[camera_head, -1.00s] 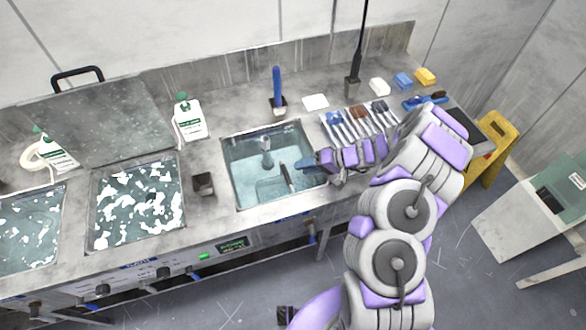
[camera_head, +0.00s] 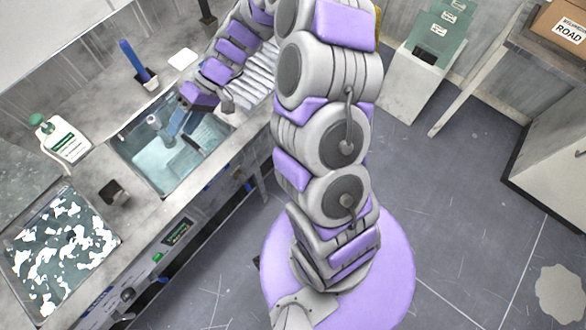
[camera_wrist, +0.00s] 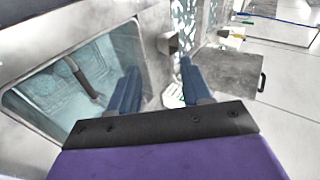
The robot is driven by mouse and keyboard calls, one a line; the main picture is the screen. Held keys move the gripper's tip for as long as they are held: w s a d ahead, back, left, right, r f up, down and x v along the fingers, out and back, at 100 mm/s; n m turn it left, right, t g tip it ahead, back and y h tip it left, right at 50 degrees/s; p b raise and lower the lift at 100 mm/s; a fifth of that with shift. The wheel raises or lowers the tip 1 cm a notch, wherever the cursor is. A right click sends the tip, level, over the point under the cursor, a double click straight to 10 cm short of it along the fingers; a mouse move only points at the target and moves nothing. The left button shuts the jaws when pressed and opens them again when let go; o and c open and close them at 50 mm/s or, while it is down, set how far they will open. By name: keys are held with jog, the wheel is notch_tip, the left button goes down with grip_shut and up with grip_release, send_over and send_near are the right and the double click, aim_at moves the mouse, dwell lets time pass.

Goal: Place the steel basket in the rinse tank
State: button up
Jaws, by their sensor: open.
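The rinse tank (camera_head: 150,166) is the clear-water basin sunk in the steel counter, left of my arm. The steel basket (camera_wrist: 50,98), a mesh shape with a dark upright handle (camera_wrist: 78,78), sits inside this tank in the wrist view. In the head view the basket (camera_head: 188,150) is a pale patch under my gripper, partly hidden. My gripper (camera_wrist: 158,82) has its two blue fingers spread with nothing between them. In the head view my gripper (camera_head: 179,120) is over the tank's far right part, and its fingertips are hard to make out.
A foam-covered tank (camera_head: 62,250) lies to the left, with a small dark cup (camera_head: 114,193) between the tanks. A white bottle (camera_head: 64,142) and a blue-handled tool (camera_head: 133,62) stand behind. The floor at right is open.

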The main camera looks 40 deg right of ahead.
jog(key=s+a+r+g+h, duration=0.1)
jog(key=s+r+h, duration=0.1)
jog(key=s+r, duration=0.5)
jog(key=s+d+r+m+h, duration=0.1)
jog(key=s+d+h, duration=0.3)
jog(key=s, duration=0.7)
jog(key=s+d+r+m+h, duration=0.2)
jog(key=s+d, duration=0.6)
jog(key=s, duration=0.4)
jog(key=r+h, duration=0.1)
jog(key=h, duration=0.1)
jog(key=shift+s+d+t+h, duration=0.2)
jog(key=shift+d+t+h, duration=0.1)
jog(key=shift+d+t, duration=0.1)
jog(key=shift+r, duration=0.1)
